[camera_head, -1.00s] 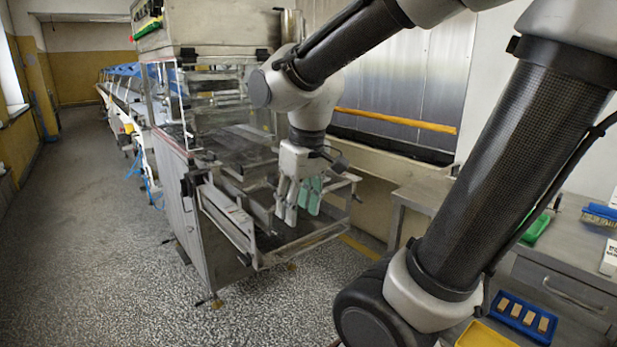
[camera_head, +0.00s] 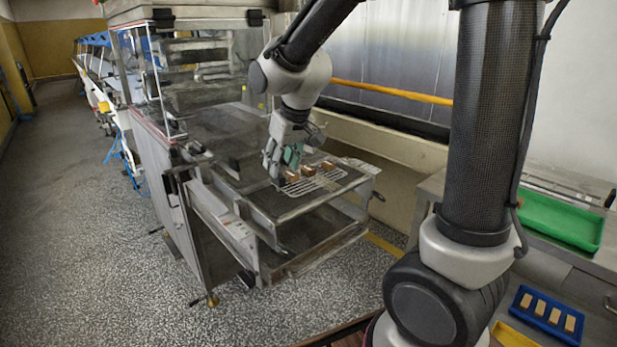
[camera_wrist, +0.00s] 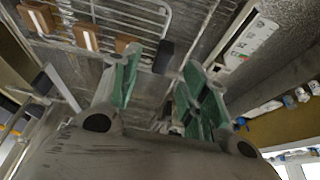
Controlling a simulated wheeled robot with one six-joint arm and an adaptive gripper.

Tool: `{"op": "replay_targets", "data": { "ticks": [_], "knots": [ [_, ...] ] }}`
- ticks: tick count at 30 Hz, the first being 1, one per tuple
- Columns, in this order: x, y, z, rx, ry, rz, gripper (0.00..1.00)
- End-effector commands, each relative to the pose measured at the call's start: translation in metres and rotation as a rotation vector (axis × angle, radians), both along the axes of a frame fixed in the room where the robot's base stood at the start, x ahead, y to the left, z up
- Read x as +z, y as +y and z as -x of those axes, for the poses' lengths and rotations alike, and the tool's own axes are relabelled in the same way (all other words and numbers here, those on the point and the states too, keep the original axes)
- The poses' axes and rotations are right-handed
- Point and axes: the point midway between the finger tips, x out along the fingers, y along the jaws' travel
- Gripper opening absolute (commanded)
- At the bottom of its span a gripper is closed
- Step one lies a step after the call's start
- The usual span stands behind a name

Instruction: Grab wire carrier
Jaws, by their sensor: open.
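The wire carrier (camera_head: 322,182) is a pale wire grid lying on the flat outfeed shelf of the enrober. Three brown blocks (camera_head: 307,171) sit in a row along its far side. My gripper (camera_head: 281,168) points down at the left end of the carrier, with its green-padded fingers apart. In the wrist view the carrier (camera_wrist: 140,12) and its blocks (camera_wrist: 86,36) show at the top, beyond the spread fingers (camera_wrist: 162,78). The fingers look empty. I cannot tell whether they touch the wires, and the carrier's left end is partly hidden by them.
The enrober's metal frame (camera_head: 215,205) surrounds the shelf, with its body behind and left. On the right, a bench holds a green tray (camera_head: 560,220); a blue tray (camera_head: 545,312) with several pale bars and a yellow tray (camera_head: 512,338) are lower. The floor at left is clear.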

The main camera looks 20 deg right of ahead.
Motion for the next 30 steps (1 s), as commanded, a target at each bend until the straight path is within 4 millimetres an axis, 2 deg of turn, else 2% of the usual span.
{"op": "replay_targets", "data": {
  "ticks": [9, 18, 20, 26, 30],
  "knots": [
    [-0.044, 0.006, -0.016, 0.000, 0.005, 0.001, 0.45],
    [-0.051, 0.007, -0.020, 0.000, 0.001, 0.000, 0.45],
    [-0.051, 0.007, -0.020, 0.000, 0.001, 0.000, 0.37],
    [-0.050, 0.007, -0.020, 0.000, 0.001, 0.000, 0.01],
    [-0.050, 0.007, -0.020, 0.000, 0.000, 0.000, 0.00]
  ]
}}
